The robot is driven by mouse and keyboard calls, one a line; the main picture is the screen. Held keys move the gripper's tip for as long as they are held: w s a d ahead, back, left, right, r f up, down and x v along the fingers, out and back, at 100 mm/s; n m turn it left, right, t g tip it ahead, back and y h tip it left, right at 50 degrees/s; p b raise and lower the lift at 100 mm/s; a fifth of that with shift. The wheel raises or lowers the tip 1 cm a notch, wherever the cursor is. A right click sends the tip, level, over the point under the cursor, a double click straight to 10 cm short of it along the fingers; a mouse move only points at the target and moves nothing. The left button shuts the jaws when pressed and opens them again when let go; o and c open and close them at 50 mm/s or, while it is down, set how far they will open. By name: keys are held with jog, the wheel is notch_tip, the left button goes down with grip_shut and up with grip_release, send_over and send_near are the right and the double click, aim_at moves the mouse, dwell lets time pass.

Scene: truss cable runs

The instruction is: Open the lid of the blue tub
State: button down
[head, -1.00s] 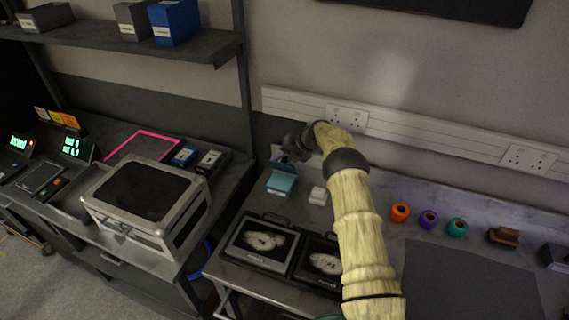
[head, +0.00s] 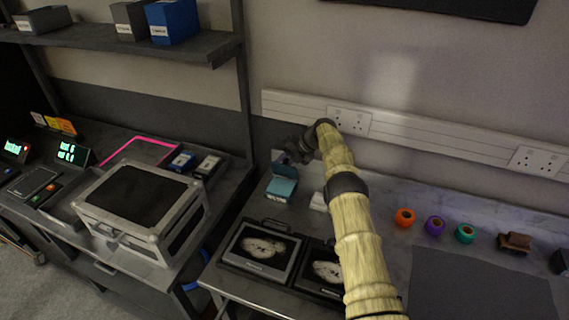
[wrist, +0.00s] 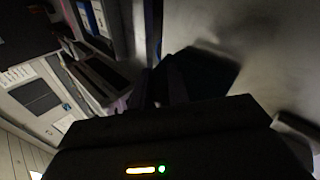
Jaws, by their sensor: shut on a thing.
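The blue tub (head: 281,189) is a small light-blue box at the back left of the grey bench, near the wall. Its lid (head: 285,171) stands raised at the tub's back edge, tilted up. My gripper (head: 291,157) is at the lid's upper edge, just behind and above the tub, and is shut on the lid. The fingertips are small and dark in the head view. In the wrist view a dark bluish panel (wrist: 205,72) lies just beyond the gripper body; the picture is too dark to show the grip clearly.
A white block (head: 318,201) sits right of the tub, partly behind my arm. Two dark tablets, one the left tablet (head: 262,248), lie in front. Orange (head: 405,217), purple and green rings stand at right. A shelf upright (head: 243,90) rises at left.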

jog(key=shift+s+f, duration=0.1)
jog(key=shift+f, duration=0.05)
jog(key=c, duration=1.3)
grip_release()
jog(key=shift+c, duration=0.2)
jog(key=b+v, duration=0.1)
jog(key=v, duration=1.6)
jog(key=shift+r, duration=0.25)
jog(key=shift+d, duration=0.1)
